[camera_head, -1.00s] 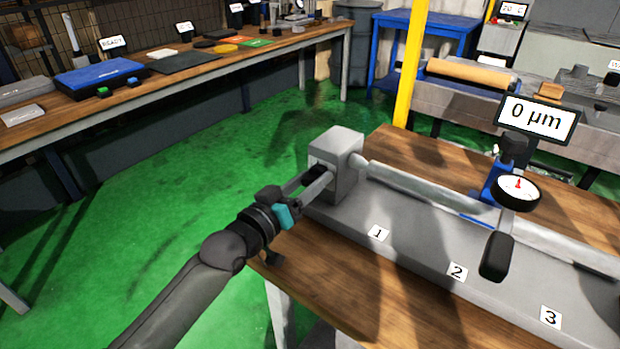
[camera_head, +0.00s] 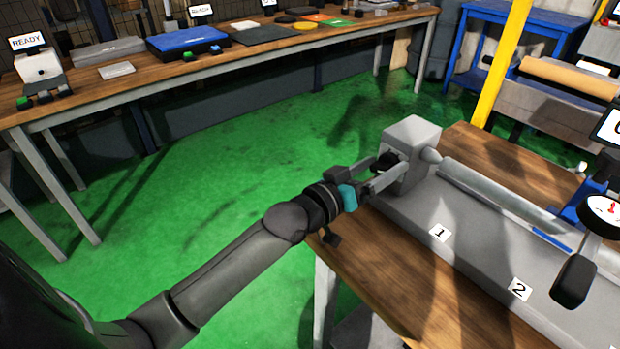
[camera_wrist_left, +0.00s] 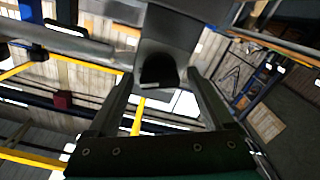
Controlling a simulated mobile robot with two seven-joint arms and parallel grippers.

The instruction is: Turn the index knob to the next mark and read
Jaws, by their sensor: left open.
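The black index knob (camera_head: 388,161) sits on the left face of the grey headstock block (camera_head: 412,140). My left gripper (camera_head: 380,175) is open, its two fingers reaching to either side of the knob. In the left wrist view the knob (camera_wrist_left: 157,70) shows between the spread fingers, near their tips; I cannot tell whether they touch it. The dial gauge (camera_head: 604,207) with a red needle is at the right edge. The display board (camera_head: 607,126) above it is cut off, so its reading is not legible. My right gripper is not in view.
The grey bed with number cards 1 (camera_head: 440,232) and 2 (camera_head: 519,289) runs along the wooden table (camera_head: 385,300). A long bar (camera_head: 490,192) extends from the headstock. A workbench (camera_head: 120,90) stands behind; green floor (camera_head: 230,160) between is clear.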

